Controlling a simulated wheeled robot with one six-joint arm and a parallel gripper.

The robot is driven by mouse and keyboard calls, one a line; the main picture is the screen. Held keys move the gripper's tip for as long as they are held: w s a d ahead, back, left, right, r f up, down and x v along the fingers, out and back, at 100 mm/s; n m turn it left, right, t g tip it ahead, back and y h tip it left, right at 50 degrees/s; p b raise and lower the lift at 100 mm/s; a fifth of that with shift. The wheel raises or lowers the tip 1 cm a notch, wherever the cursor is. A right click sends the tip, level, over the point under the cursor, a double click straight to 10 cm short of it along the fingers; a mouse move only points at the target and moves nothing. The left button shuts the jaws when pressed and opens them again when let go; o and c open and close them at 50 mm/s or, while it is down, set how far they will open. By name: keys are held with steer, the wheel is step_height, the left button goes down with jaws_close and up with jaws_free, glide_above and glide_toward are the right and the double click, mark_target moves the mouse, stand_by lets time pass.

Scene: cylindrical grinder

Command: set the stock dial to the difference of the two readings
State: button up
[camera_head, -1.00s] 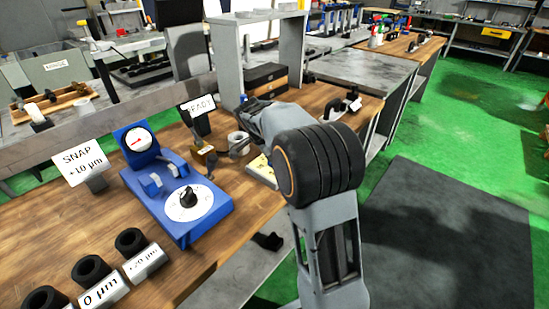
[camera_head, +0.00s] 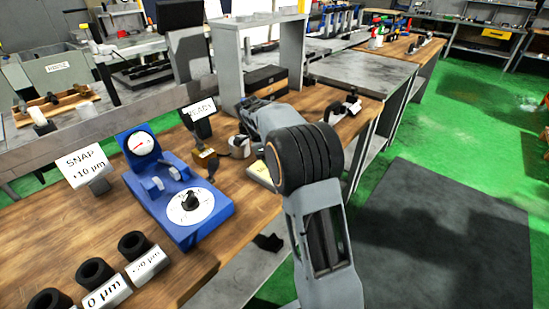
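A blue gauge stand (camera_head: 178,214) sits on the wooden bench. It carries a round white gauge (camera_head: 140,143) with a red needle at its back and a white stock dial (camera_head: 190,205) with a black knob at its front. The scale marks are too small to read. A sign (camera_head: 84,165) to its left reads "SNAP" and a value that looks like +10 µm. My arm reaches over the bench to the right of the stand, apart from the dial.
Several black rings (camera_head: 95,272) stand at the bench's near left, with labels (camera_head: 106,294) before them. A "READY" sign (camera_head: 199,109) stands behind the stand. Green floor is open at right.

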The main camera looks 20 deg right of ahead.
steer(key=shift+w, duration=0.1)
stand_by(0.4)
steer(key=o, duration=0.7)
steer(key=shift+a, duration=0.15)
steer(key=shift+o, duration=1)
steer(key=p+v, duration=0.3)
steer(key=v, duration=1)
steer(key=shift+r, duration=0.35)
